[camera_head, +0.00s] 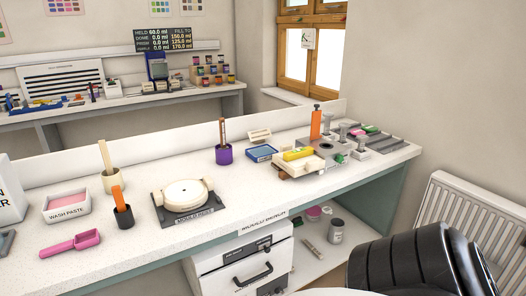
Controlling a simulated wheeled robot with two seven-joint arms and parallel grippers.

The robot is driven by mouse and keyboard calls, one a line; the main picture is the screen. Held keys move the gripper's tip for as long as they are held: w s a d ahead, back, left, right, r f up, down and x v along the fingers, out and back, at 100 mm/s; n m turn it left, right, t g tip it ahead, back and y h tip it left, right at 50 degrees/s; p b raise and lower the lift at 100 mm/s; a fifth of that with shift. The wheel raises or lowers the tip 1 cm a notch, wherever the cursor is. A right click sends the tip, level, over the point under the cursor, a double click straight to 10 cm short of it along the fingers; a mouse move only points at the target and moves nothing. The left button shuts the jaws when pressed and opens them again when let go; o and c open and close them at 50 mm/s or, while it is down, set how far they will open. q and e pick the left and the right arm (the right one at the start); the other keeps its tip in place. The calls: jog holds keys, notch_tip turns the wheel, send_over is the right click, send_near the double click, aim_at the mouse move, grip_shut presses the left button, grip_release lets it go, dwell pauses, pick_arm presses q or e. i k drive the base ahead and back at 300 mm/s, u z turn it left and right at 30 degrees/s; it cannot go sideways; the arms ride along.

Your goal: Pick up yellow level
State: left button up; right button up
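The yellow level (298,153) is a small yellow block. It lies on top of the grey and wooden fixture (322,160) towards the right end of the white worktop (120,225). It looks roughly flat, with its long side running across the picture. An upright orange piece (315,124) stands just behind it to the right. No gripper fingers show in this view, so where my grippers are relative to the level cannot be seen.
A blue tray (261,153) and a purple pot (224,154) stand left of the level. A round white piece on a dark base (183,211) sits mid-worktop. A pink scoop (70,243) lies at left. A dark ribbed shape (425,255) fills the lower right; a radiator (470,215) stands behind it.

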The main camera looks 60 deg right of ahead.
aim_at(288, 156)
jog(key=z, duration=0.65)
jog(key=i, duration=1)
jog(key=z, duration=1.05)
